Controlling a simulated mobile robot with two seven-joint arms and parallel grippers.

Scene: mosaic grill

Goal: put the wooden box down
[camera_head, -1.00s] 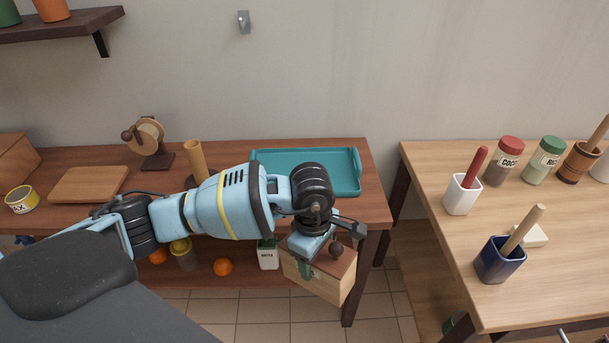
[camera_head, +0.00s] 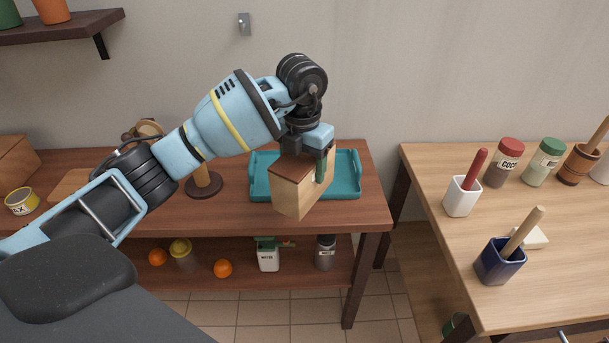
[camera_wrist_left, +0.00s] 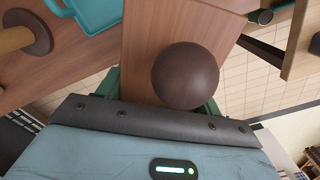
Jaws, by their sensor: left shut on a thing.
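The wooden box (camera_head: 296,192) has pale sides and a darker brown lid. My left gripper (camera_head: 322,166) is shut on it and holds it in front of the teal tray (camera_head: 346,188), over the dark wooden table. The box hides part of the tray. Whether the box touches anything below, I cannot tell. In the left wrist view the box's lid (camera_wrist_left: 150,35) and its round dark knob (camera_wrist_left: 186,76) fill the middle, between the green fingers. My right gripper is not in view.
The dark table (camera_head: 240,217) has bare room in front of the tray. A paper towel stand (camera_head: 204,185) is left of the box. A lower shelf (camera_head: 210,276) carries oranges and jars. A lighter table (camera_head: 560,285) with utensil pots stands at the right, across a gap.

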